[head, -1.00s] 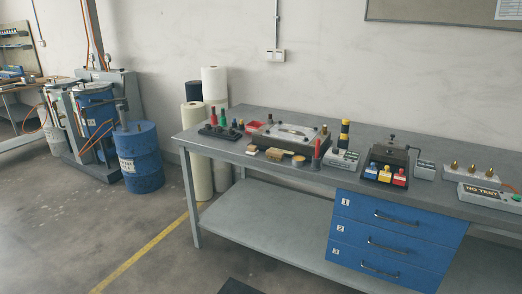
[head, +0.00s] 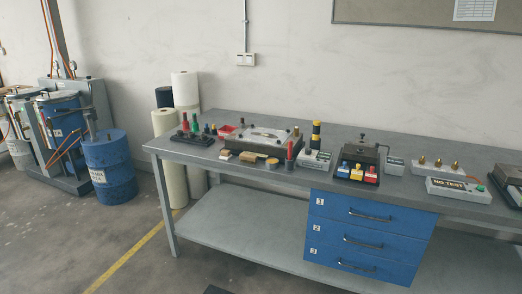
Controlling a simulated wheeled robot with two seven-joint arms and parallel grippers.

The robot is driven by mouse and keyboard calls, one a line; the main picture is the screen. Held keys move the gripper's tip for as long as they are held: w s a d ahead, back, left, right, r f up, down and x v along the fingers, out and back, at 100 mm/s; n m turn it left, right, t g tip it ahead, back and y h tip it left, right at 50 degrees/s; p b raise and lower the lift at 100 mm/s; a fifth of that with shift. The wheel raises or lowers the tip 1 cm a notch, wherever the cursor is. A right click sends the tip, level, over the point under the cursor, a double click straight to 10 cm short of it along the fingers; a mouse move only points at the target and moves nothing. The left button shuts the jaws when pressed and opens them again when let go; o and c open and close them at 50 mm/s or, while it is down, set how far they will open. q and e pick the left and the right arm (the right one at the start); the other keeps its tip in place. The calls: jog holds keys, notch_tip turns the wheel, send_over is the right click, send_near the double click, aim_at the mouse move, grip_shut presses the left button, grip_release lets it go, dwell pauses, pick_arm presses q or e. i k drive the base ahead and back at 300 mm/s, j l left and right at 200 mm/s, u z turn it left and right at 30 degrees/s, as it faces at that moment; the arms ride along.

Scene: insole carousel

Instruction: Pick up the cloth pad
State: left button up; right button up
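Neither of my grippers is in view. Small items lie along the front edge of the workbench (head: 300,180), left of its middle. Among them are a small cream piece (head: 225,155), a tan block (head: 249,157) and a small round tin (head: 271,163). The cloth pad may be one of the small pieces there, but at this size I cannot tell which. Behind them sits a flat case with a clear lid (head: 268,136). A red tray (head: 227,131) is at its left.
Left of these is a dark rack (head: 192,138) with coloured bottles. A yellow-black cylinder (head: 316,134), a tester box (head: 314,160) and a unit with coloured blocks (head: 358,161) stand to the right. Blue drawers (head: 368,238) hang below. Rolls (head: 171,160) and a blue drum (head: 109,167) stand left.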

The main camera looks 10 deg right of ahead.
aim_at(225, 154)
jog(key=i+j+u, duration=0.15)
jog(key=i+u, duration=0.2)
jog(key=i, duration=0.7)
jog(key=i+l+u, duration=0.15)
jog(key=i+u, duration=0.15)
jog(key=i, duration=0.75)
